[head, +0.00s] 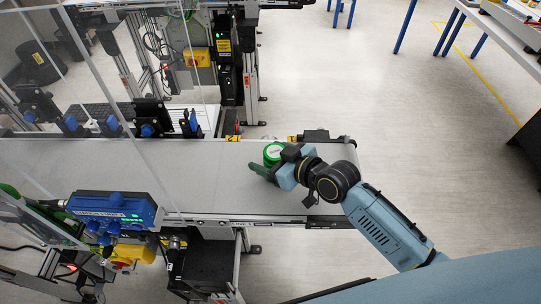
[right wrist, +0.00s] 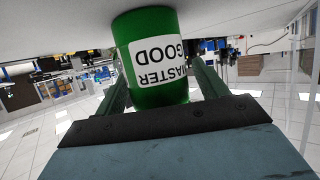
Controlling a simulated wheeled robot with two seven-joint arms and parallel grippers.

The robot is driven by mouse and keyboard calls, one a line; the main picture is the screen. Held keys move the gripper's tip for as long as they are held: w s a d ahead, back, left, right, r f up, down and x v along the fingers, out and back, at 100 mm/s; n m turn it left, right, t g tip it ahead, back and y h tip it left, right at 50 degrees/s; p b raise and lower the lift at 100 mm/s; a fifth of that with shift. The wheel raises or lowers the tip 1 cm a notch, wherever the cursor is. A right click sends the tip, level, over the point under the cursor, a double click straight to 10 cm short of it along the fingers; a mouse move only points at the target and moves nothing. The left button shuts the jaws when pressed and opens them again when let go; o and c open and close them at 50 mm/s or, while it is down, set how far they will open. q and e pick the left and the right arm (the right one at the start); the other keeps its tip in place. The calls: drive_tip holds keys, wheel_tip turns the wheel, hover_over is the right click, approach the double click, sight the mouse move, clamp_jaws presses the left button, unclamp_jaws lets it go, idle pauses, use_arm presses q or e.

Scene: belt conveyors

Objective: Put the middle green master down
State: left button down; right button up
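The green master (head: 273,151) is a green cylinder with a white lid label, over the right part of the grey conveyor belt. In the right wrist view the green master (right wrist: 150,95) fills the space between the fingers, and its white label reads "MASTER GOOD" upside down. My right gripper (head: 266,166) reaches in from the right, low over the belt. Its fingers (right wrist: 160,85) lie along both sides of the cylinder and appear shut on it. I cannot tell whether its base touches the belt. My left gripper is not in view.
The conveyor belt (head: 190,177) is bare left of the gripper. A blue control box (head: 115,210) stands at its near left edge. Clear panels and dark fixtures (head: 150,118) stand on the left and far side. Open floor (head: 330,90) lies beyond the belt's right end.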

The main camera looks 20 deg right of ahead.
drive_tip(key=shift+r, duration=0.1)
drive_tip(key=shift+s+d+r, duration=0.1)
drive_tip(key=shift+s, duration=0.05)
drive_tip(key=v, duration=1.1)
drive_tip(key=shift+s+d, duration=0.2)
